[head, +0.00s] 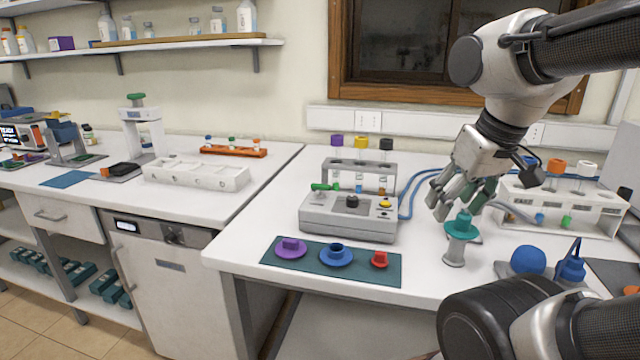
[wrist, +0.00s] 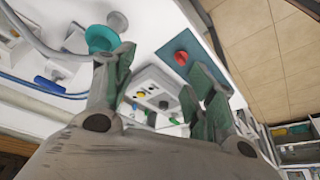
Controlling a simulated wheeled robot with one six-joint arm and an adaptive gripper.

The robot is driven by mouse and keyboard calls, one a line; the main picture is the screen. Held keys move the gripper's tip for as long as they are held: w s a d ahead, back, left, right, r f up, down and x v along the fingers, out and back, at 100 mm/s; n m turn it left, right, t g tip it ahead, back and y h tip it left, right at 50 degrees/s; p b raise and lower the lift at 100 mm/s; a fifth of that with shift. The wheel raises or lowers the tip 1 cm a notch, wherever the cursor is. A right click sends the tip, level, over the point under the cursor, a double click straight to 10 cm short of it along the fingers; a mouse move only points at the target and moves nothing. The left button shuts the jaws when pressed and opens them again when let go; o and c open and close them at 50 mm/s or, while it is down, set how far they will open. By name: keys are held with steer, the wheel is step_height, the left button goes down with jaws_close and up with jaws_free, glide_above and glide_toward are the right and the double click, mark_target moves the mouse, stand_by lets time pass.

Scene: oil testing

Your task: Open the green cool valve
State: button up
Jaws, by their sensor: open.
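Two green parts could be the cool valve, and I cannot tell which. One is a teal-green round top (head: 462,226) on a short grey stand (head: 454,254), right of centre on the table. The other is a small green lever (head: 322,187) on top of a grey control box (head: 348,216). My gripper (head: 460,203) is open and empty, with its fingers pointing down just above and behind the teal top. In the wrist view, the teal top (wrist: 101,38) shows beside the left finger, and the control box (wrist: 157,90) shows between the fingers (wrist: 163,88).
A teal mat (head: 333,276) with purple, blue and red parts lies at the front edge. A white rack (head: 560,208) with capped tubes stands right of my gripper, with blue hoses nearby.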

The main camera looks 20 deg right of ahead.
steer(key=shift+o, duration=0.7)
steer(key=shift+n+g, duration=0.5)
steer(key=shift+g, duration=0.4)
steer(key=w, duration=0.1)
steer(key=w+a+f, duration=0.1)
steer(key=w+f, duration=0.1)
steer(key=w, duration=0.1)
steer(key=shift+a, duration=0.4)
steer(key=m+g, duration=0.3)
glide_above(323, 186)
steer(key=s+d, duration=0.1)
steer(key=s, duration=0.2)
step_height(323, 186, down, 3)
steer(key=shift+r, duration=0.1)
steer(key=w, duration=0.2)
steer(key=w+a+m, duration=0.1)
steer(key=shift+r, duration=0.35)
steer(key=r+m, duration=0.1)
steer(key=w+r+m, duration=0.1)
steer(key=r, duration=0.1)
steer(key=shift+w+a+t, duration=0.15)
steer(key=shift+t, duration=0.25)
steer(key=shift+f+m, duration=0.4)
steer(key=shift+m, duration=0.1)
step_height(323, 186, down, 7)
steer(key=shift+f, duration=0.1)
steer(key=c, duration=1)
